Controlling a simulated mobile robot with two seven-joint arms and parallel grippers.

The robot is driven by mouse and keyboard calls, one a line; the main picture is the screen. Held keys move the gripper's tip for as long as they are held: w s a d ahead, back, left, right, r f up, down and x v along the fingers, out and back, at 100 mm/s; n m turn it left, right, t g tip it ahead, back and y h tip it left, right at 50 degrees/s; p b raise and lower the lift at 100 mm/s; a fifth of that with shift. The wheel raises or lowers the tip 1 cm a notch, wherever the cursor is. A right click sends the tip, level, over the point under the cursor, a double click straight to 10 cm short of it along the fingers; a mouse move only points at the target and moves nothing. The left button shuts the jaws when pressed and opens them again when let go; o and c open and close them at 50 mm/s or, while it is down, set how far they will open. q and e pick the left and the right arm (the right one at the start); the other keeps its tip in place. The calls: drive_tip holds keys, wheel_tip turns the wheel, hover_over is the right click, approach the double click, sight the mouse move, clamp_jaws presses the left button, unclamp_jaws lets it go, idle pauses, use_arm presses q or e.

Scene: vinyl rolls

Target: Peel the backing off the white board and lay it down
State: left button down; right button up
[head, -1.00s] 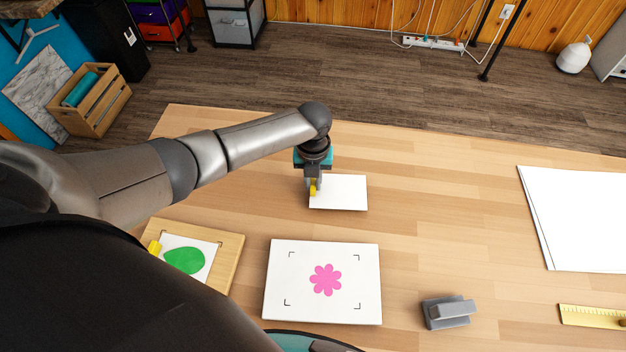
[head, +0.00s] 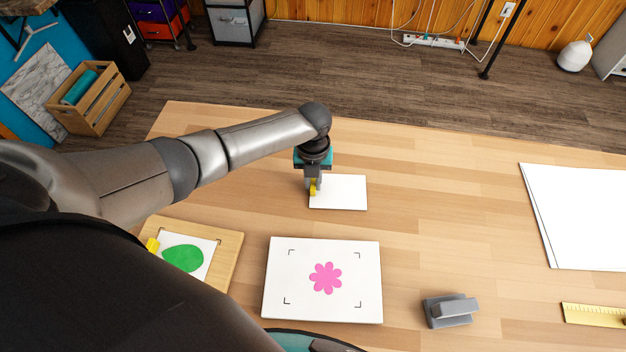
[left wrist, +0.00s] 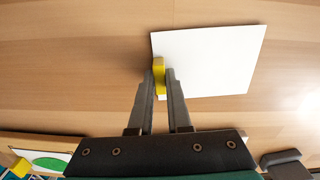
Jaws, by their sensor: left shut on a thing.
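The white board (head: 345,305) lies on the table in the head view, with a pink flower and black corner marks on its face. A plain white backing sheet (head: 345,192) with a yellow tab is farther back on the table; it also shows in the left wrist view (left wrist: 210,60). My left gripper (head: 314,188) is at the sheet's left edge, shut on the yellow tab (left wrist: 159,76). The sheet looks flat on or just over the wood; I cannot tell if it touches. My right gripper is out of view.
A wooden board (head: 226,262) with a green leaf on white and a yellow tab lies at the left. A grey stapler-like object (head: 450,311), a yellow ruler (head: 595,315) and large white sheets (head: 580,215) lie at the right. The table between is clear.

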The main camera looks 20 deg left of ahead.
use_arm(q)
drive_tip(key=shift+f, duration=0.1)
unclamp_jaws()
idle(0.8)
idle(0.4)
drive_tip(key=shift+r+p, duration=4.3)
drive_tip(key=shift+r, duration=0.25)
drive_tip(key=shift+s+f, duration=0.1)
